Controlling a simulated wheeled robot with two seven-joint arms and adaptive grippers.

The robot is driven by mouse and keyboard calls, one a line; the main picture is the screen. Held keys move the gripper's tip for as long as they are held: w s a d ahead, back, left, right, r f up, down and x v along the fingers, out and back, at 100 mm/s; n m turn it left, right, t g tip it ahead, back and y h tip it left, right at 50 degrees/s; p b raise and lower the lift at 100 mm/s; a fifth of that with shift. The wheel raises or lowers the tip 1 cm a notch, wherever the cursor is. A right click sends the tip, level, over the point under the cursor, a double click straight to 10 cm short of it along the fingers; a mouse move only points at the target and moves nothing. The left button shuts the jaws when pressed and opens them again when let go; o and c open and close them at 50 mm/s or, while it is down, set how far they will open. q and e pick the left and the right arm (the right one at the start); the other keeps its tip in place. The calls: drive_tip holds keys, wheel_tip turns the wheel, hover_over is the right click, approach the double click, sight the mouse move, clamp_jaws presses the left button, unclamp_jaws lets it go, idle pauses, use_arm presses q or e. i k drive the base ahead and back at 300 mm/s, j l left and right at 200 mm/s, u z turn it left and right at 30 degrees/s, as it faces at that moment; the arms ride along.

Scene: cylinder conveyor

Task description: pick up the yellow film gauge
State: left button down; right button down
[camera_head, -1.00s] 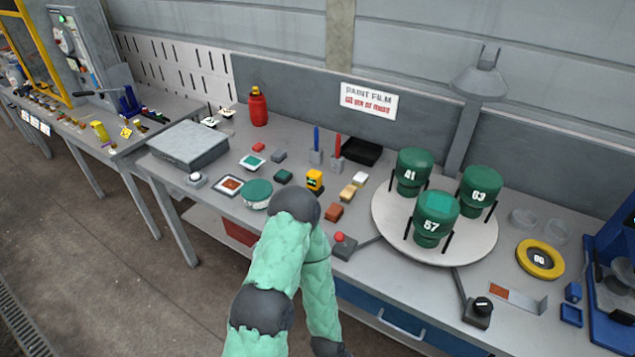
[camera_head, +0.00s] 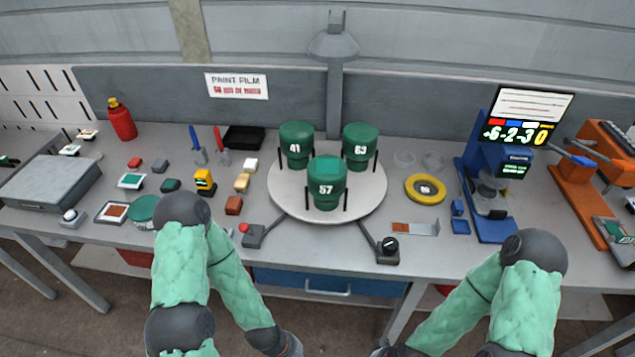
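A small yellow block-like device with a black face (camera_head: 204,182), which looks like the film gauge, stands upright on the workbench left of the round turntable. It is apart from the blocks around it and nothing holds it. My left arm rises in front of the bench at left, its elbow below and left of the yellow device. My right arm rises at the lower right. Both forearms run down to the bottom edge, and both grippers are out of view.
The turntable (camera_head: 279,199) bears three green numbered cylinders. A yellow ring (camera_head: 425,189) lies to its right, near a blue stand (camera_head: 497,227). Small blocks, a red-orange block (camera_head: 233,205) and a red-button box (camera_head: 253,235) lie near the yellow device.

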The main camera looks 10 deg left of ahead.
sight(204, 179)
drive_tip(key=j+z, duration=0.15)
drive_tip(key=j, duration=0.3)
drive_tip(key=k+j+z, duration=0.1)
drive_tip(key=j, duration=0.4)
drive_tip(key=j+z, duration=0.15)
drive_tip(key=j, duration=0.3)
drive_tip(key=k+j+z, duration=0.15)
drive_tip(key=j, duration=0.3)
drive_tip(key=k+j+z, duration=0.15)
drive_tip(key=j, duration=0.3)
drive_tip(key=i, duration=0.05)
